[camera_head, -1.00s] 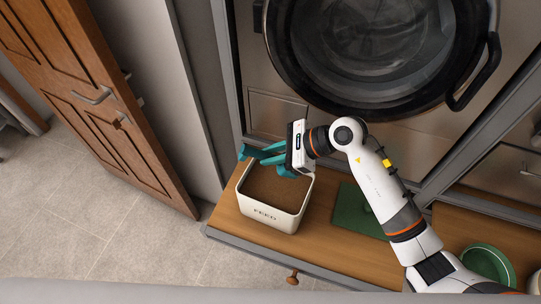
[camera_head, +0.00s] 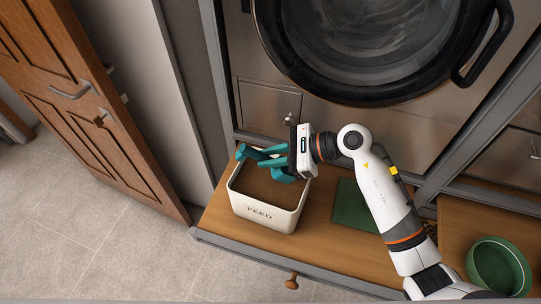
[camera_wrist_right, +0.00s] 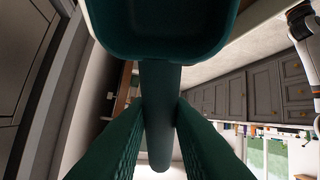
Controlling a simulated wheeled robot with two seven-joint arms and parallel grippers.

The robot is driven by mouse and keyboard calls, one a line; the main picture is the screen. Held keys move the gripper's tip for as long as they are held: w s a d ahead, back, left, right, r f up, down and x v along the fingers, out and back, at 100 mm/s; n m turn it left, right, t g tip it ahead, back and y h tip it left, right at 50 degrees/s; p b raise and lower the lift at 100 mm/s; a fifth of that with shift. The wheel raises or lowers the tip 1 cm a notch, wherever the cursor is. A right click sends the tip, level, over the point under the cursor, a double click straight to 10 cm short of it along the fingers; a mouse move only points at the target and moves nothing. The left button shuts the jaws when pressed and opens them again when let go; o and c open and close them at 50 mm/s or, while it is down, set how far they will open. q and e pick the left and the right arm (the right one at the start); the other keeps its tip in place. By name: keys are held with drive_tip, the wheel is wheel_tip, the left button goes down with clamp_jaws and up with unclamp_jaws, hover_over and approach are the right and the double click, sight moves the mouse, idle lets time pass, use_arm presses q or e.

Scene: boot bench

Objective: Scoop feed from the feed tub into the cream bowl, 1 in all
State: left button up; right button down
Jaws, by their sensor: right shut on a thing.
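The cream feed tub (camera_head: 265,213), marked FEED, stands upright on the wooden bench top with brown feed (camera_head: 262,186) inside. My right gripper (camera_head: 266,159) is over the tub's back part, its teal fingers pointing left. It is shut on a teal scoop, whose handle (camera_wrist_right: 160,85) runs between the fingers in the right wrist view. The scoop's pan (camera_wrist_right: 155,35) fills the top of that view; I cannot tell if it holds feed. In the head view, scoop and fingers blend in colour. No cream bowl shows. My left gripper is not in view.
A green bowl (camera_head: 497,265) stands on the bench at the right. A flat green mat (camera_head: 352,207) lies between tub and bowl, partly behind my right arm. A round appliance door (camera_head: 370,45) is close behind the bench. A brown wooden door (camera_head: 95,110) stands at the left.

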sight(271, 170)
drive_tip(key=shift+f+b, duration=3.05)
drive_tip(key=shift+f, duration=0.25)
drive_tip(key=shift+r, duration=0.15)
